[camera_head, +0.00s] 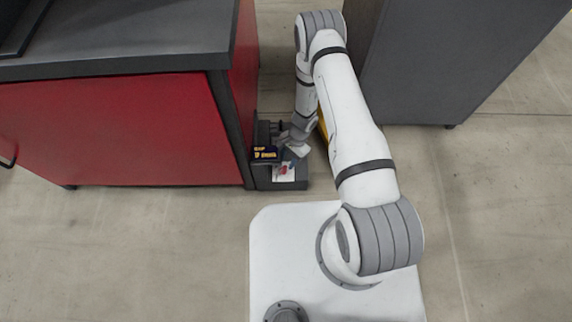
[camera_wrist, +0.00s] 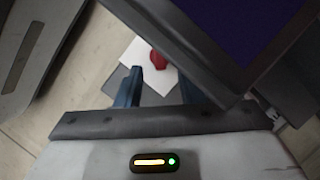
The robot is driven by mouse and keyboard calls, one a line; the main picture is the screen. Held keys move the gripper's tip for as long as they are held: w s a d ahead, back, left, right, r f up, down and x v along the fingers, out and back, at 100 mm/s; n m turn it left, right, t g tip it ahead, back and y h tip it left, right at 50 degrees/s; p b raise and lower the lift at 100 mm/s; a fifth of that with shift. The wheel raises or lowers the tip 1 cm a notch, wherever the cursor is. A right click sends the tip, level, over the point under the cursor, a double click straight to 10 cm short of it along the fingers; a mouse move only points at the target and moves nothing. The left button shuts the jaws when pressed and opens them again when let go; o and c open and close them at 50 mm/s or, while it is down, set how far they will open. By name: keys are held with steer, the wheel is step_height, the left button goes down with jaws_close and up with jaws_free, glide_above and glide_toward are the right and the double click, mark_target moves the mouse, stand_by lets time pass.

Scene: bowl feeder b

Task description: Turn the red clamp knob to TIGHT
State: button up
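The red clamp knob (camera_wrist: 157,60) shows in the wrist view against a white plate (camera_wrist: 133,50), just beyond the gap between my fingertips. In the head view the knob (camera_head: 283,168) is a small red spot on the white label plate of a low dark box. My gripper (camera_wrist: 160,80) has its two blue fingers apart with nothing between them. In the head view my gripper (camera_head: 288,148) hangs low over the box, mostly hidden by my wrist. The knob's marks and its setting are too small to read.
A dark panel with a purple face (camera_wrist: 225,30) covers the upper right of the wrist view, close to the right finger. A red cabinet (camera_head: 120,130) stands left of the box and a grey cabinet (camera_head: 450,60) at the right. Open floor (camera_head: 500,220) lies at the right.

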mark_target(283, 170)
steer(key=shift+x, duration=1.3)
jaws_close()
